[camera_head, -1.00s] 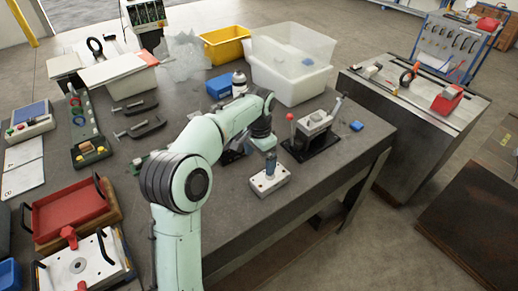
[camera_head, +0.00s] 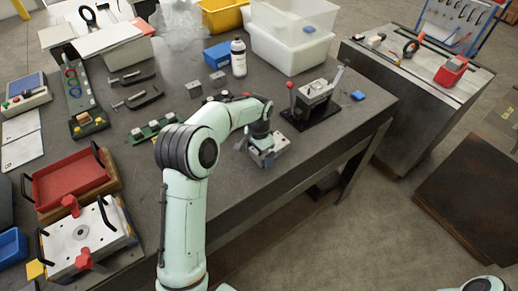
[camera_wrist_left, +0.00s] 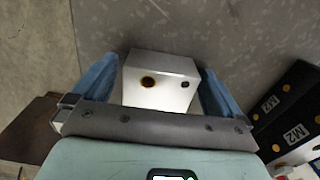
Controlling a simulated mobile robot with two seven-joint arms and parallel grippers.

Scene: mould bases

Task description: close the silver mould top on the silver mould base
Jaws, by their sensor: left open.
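A silver mould block (camera_head: 268,157) stands near the table's right edge, partly hidden under my left gripper (camera_head: 261,146). In the left wrist view the silver block (camera_wrist_left: 160,84) has a bright front face with two dark holes, one with a brownish rim. The blue fingers of my left gripper (camera_wrist_left: 158,92) are open, one on each side of the block. I cannot tell whether this block is the mould top or the base, nor whether the fingers touch it. My right gripper is out of view.
A lever press on a black base (camera_head: 315,103) stands close behind the block. A plate with black handles (camera_head: 85,242) is at front left.

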